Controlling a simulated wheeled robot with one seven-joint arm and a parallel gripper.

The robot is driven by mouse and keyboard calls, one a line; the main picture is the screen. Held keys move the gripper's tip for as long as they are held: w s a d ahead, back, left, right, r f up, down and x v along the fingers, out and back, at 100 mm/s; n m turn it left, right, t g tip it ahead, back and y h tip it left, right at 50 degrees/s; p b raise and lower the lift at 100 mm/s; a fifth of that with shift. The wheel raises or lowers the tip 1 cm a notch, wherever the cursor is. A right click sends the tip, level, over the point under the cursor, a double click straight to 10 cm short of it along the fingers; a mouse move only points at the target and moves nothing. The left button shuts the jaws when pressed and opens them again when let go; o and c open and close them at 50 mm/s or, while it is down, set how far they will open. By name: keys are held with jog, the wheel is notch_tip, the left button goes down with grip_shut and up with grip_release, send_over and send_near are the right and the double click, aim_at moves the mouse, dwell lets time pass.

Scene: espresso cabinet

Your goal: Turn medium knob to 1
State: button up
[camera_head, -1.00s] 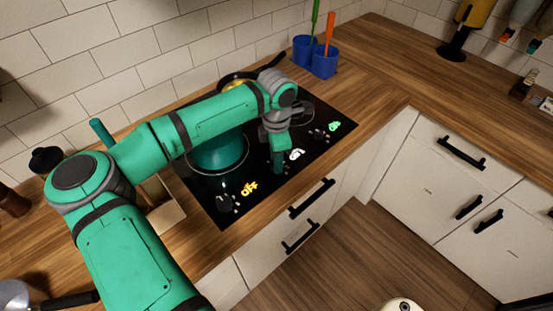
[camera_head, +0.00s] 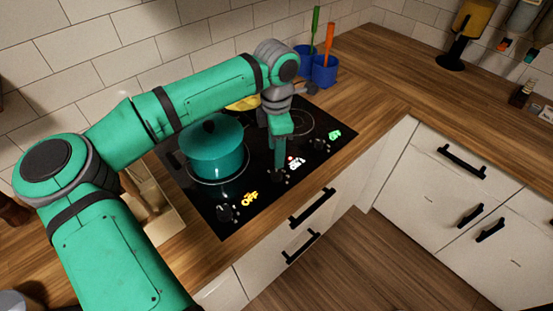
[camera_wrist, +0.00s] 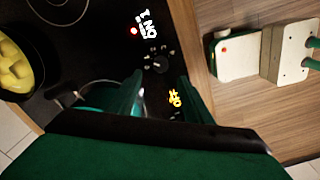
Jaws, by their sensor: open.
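The black cooktop (camera_head: 240,180) carries a row of knobs along its front. The left knob (camera_head: 226,213) has a yellow OFF label beside it. The middle knob (camera_head: 281,177) has a white label with a red dot (camera_head: 296,162). The right knob (camera_head: 319,145) has a green label. My gripper (camera_head: 279,165) points down right by the middle knob, partly covering it. In the wrist view my gripper (camera_wrist: 158,98) has its two teal fingers apart, and a dark knob (camera_wrist: 158,63) shows just beyond them. I cannot tell whether a finger touches it.
A teal lidded pot (camera_head: 215,150) stands on the left burner, and a pan with yellow contents (camera_wrist: 15,65) lies behind. Blue cups with utensils (camera_head: 324,70) stand at the back right. The wooden counter (camera_head: 385,70) right of the cooktop is mostly clear.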

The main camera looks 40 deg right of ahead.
notch_tip(320, 180, up, 2)
jog(key=shift+r, duration=0.1)
jog(key=shift+s, duration=0.15)
dwell(0.4)
